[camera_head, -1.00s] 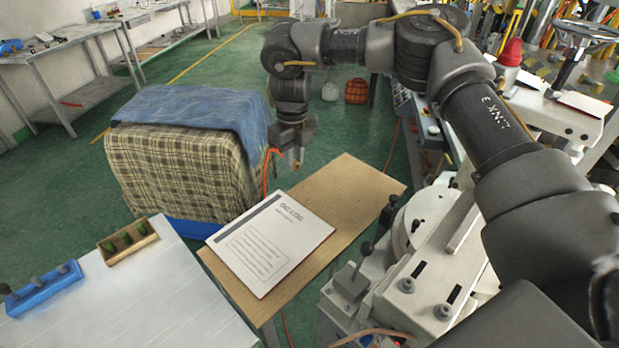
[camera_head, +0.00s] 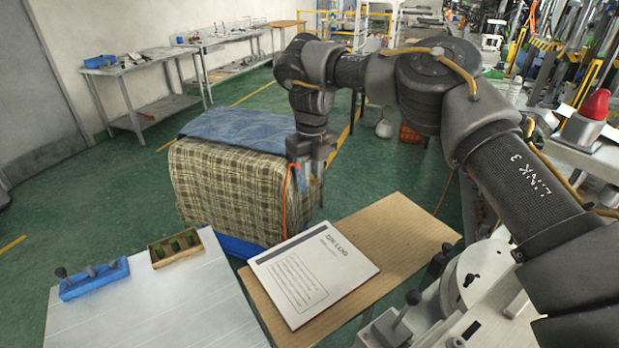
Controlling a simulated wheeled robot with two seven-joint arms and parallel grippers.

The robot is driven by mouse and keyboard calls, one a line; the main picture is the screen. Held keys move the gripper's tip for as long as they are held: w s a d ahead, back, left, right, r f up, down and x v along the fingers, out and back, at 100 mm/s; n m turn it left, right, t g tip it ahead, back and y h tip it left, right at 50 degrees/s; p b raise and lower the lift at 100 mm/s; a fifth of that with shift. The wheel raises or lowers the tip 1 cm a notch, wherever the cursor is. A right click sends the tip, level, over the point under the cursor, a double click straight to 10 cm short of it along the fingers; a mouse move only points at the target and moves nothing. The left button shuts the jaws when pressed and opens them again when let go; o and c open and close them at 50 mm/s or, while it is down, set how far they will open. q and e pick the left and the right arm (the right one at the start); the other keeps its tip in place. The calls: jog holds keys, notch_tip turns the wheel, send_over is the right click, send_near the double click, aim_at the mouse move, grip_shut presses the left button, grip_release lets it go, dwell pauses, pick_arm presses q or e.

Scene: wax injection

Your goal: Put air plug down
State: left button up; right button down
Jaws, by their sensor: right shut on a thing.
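My right gripper (camera_head: 312,180) hangs fingers down beside the right edge of the cloth-covered block, above and behind the cardboard. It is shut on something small. An orange hose (camera_head: 286,205) runs down from beside the fingers along the plaid cloth. The air plug itself is too small to make out and is largely hidden by the fingers. My left gripper is out of view.
A block under plaid cloth (camera_head: 215,188) and blue cloth (camera_head: 240,128) stands behind. A white booklet (camera_head: 330,262) lies on the cardboard-topped surface (camera_head: 400,225). A pale table (camera_head: 180,310) holds a blue holder (camera_head: 95,283) and a wooden box (camera_head: 160,260). A machine stands right.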

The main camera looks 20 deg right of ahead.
jog(key=shift+s+d+n, duration=0.2)
jog(key=shift+s+n, duration=0.25)
jog(key=shift+n, duration=0.45)
jog(key=s+d+n, duration=0.2)
jog(key=s+n, duration=0.6)
jog(key=n, duration=0.5)
jog(key=s+d+r+n, duration=0.1)
jog(key=s+d+n, duration=0.2)
jog(key=s+n, duration=0.5)
jog(key=n, duration=0.6)
jog(key=shift+s, duration=0.4)
